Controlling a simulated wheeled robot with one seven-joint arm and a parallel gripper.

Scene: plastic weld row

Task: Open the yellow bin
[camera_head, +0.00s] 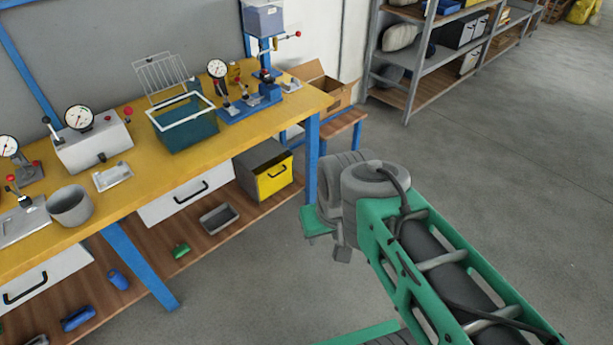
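The yellow bin (273,177) is a grey box with a yellow front and a dark handle, on the lower wooden shelf near the bench's right leg. Its yellow front sits flush against the grey body and looks closed. My green and grey arm reaches in from the lower right. My gripper (342,253) is at the arm's far end, to the right of the bin and apart from it.
The blue bench leg (312,157) stands just right of the bin. A white drawer (187,192) and a grey tray (219,218) are to its left. The yellow bench top (225,145) with gauges and a teal tank overhangs it. The floor in front is clear.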

